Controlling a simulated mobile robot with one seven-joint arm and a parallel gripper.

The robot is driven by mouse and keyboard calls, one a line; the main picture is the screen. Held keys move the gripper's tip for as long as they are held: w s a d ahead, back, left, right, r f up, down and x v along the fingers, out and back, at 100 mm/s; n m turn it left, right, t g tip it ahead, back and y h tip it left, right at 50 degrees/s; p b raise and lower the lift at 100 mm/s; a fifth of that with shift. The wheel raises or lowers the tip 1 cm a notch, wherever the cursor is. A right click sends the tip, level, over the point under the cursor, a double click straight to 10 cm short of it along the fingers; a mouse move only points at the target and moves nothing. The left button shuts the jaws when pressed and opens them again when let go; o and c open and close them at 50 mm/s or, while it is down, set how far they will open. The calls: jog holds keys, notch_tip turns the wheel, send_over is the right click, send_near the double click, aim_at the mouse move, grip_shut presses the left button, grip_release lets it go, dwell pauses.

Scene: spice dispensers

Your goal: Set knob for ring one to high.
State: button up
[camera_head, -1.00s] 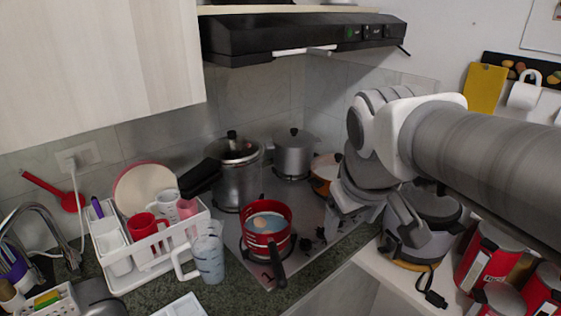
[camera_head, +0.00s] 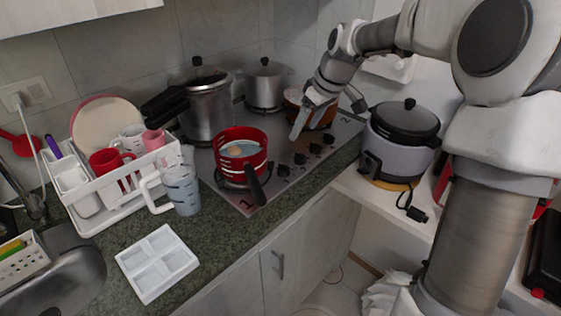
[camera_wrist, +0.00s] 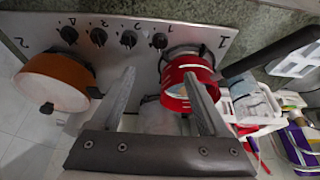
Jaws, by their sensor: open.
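The stove's front strip carries several black knobs in a row; in the wrist view they sit along the top. The knob nearest the "1" mark (camera_wrist: 160,41) is at the right end of that row; in the head view the knob nearest the "1" mark (camera_head: 283,170) is beside the red pot (camera_head: 241,152). The pot also shows in the wrist view (camera_wrist: 188,92). My gripper (camera_head: 305,122) hangs over the stove, behind the knobs. In the wrist view my gripper (camera_wrist: 160,80) is open, empty and apart from the knobs. The knobs' settings are too small to read.
An orange pot (camera_head: 311,108) stands near my gripper, with steel pots (camera_head: 265,85) behind. The red pot's black handle (camera_head: 257,186) juts over the front edge. A rice cooker (camera_head: 402,135) stands right of the stove. The dish rack (camera_head: 103,203) and a jug (camera_head: 182,188) are left.

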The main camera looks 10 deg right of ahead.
aim_at(284, 166)
jog(key=b+x, duration=0.2)
jog(key=x, duration=1.5)
jog(key=shift+s+f, duration=0.1)
jog(key=shift+f, duration=0.1)
grip_shut()
jog(key=shift+m, duration=0.4)
jog(key=m+h+b, duration=0.1)
jog(key=m+b, duration=0.1)
jog(key=shift+a+m+t, duration=0.15)
jog(key=shift+m+t, duration=0.15)
jog(key=m+h+b, duration=0.2)
jog(key=m, duration=0.2)
jog(key=shift+m, duration=0.4)
